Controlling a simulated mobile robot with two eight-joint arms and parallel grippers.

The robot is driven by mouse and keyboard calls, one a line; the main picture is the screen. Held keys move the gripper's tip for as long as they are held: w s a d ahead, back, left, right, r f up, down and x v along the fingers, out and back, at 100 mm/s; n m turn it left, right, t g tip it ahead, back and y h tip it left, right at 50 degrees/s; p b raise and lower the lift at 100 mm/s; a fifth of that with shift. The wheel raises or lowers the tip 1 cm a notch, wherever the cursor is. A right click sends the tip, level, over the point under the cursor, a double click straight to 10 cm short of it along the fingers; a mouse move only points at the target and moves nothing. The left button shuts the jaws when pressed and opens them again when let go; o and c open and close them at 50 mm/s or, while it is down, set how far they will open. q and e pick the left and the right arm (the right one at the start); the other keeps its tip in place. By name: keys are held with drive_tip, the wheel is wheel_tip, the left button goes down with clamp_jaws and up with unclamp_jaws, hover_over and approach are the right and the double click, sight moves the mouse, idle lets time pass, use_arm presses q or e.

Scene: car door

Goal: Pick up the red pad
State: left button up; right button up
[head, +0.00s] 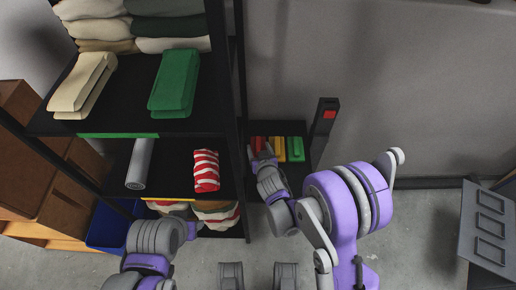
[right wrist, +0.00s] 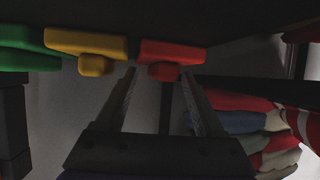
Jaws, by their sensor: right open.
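The red pad (head: 257,142) lies at the left of a row of pads on a small dark shelf in the head view. In the right wrist view, the red pad (right wrist: 175,50) has a small rounded knob (right wrist: 163,72) at its lower edge. My right gripper (head: 262,157) is beside the red pad and partly covers it in the head view. In the right wrist view, my right gripper (right wrist: 160,78) is open, with the knob between its fingertips; contact cannot be told. My left arm (head: 152,240) shows at lower left; its jaws are not clear.
The yellow pad (head: 279,149) and green pad (head: 296,149) lie right of the red one. A dark post with a red patch (head: 330,114) stands to their right. A tall black rack (head: 239,120) with folded cloths stands left, close to my right gripper.

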drive_tip(key=shift+w+f, duration=0.2)
drive_tip(key=shift+w, duration=0.1)
clamp_jaws()
drive_tip(key=shift+r, duration=0.15)
